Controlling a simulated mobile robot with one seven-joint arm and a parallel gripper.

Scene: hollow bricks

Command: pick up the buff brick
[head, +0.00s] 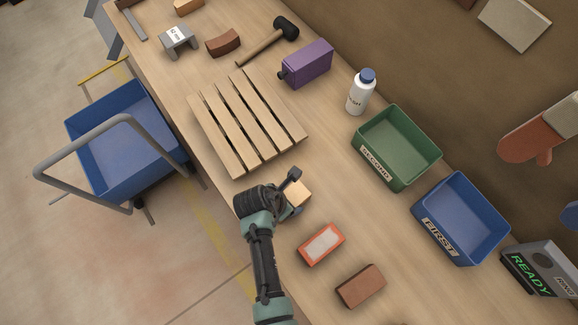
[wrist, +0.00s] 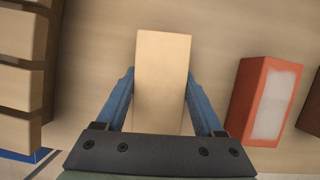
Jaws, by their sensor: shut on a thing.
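The buff brick (wrist: 162,75) is between the two blue fingers of my gripper (wrist: 160,95) in the wrist view. The fingers are shut on its two long sides. In the head view the buff brick (head: 297,193) shows partly behind my gripper (head: 291,192), just below the wooden pallet's near corner. My wrist hides part of it there. I cannot tell whether the brick rests on the bench or is slightly raised.
An orange brick with a pale top (head: 322,244) lies close by on the right, and a brown brick (head: 360,286) beyond it. The slatted pallet (head: 237,168) is near on the other side. A green bin (head: 371,171) and a blue bin (head: 430,232) stand at the back.

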